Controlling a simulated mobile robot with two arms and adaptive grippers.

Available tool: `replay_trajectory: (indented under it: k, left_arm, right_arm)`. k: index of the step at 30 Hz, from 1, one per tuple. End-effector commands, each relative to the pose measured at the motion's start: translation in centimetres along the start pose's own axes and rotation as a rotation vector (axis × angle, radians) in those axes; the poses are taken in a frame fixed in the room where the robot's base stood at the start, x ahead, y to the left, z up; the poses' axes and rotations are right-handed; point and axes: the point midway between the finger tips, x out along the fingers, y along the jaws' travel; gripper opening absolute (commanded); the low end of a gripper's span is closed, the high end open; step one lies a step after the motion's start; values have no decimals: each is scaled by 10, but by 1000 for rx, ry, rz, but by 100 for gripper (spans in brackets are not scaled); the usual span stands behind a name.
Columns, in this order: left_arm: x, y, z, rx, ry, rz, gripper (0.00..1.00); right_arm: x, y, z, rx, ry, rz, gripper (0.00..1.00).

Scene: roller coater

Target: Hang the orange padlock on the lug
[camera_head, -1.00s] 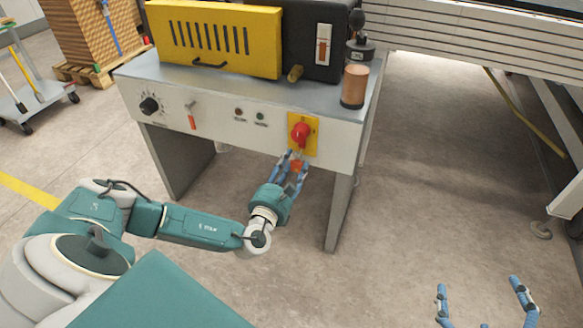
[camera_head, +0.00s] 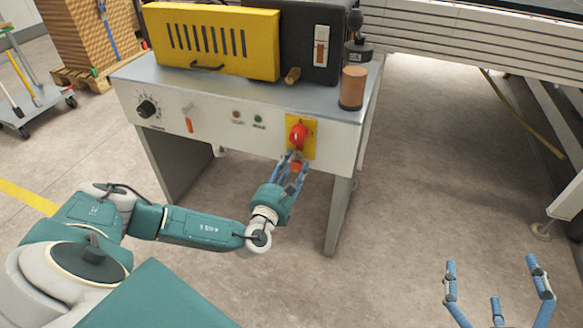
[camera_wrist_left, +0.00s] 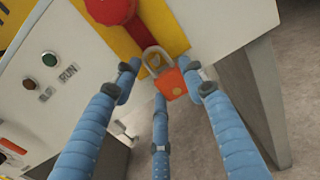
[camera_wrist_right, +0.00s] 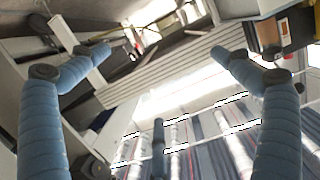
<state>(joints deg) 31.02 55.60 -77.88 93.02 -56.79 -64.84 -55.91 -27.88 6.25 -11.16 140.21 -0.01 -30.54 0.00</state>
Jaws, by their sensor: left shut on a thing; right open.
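The orange padlock (camera_wrist_left: 171,84) with its pale metal shackle shows in the left wrist view, between the blue fingers of my left gripper (camera_wrist_left: 162,80). In the head view, my left gripper (camera_head: 293,168) is shut on the orange padlock (camera_head: 296,166), just below the red rotary switch (camera_head: 299,136) on its yellow plate (camera_head: 309,141). The shackle points up at the yellow plate's lower edge. The lug is hard to make out there; I cannot tell whether the shackle touches it. My right gripper (camera_head: 497,284) is open and empty, at the lower right over the floor.
The grey cabinet (camera_head: 225,107) carries a dial, an orange-tipped lever and RUN lamps. On top stand a yellow vented box (camera_head: 212,40), a copper cylinder (camera_head: 353,88) and a dark unit.

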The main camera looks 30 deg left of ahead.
Motion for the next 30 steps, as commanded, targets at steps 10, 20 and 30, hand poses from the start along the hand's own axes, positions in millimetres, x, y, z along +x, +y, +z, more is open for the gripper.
replay_trajectory:
  k: [10, 20, 30]
  left_arm:
    - [5, -1, -4, 0, 0, -1, 0]
    - [8, -1, -7, 0, -1, 0, 0]
    - [8, -1, -7, 0, -1, 0, 0]
  right_arm:
    - [2, -4, -22, 1, 94, -9, 100]
    - [2, -5, -36, 0, 145, -12, 100]
    - [2, -5, -35, 0, 146, -12, 100]
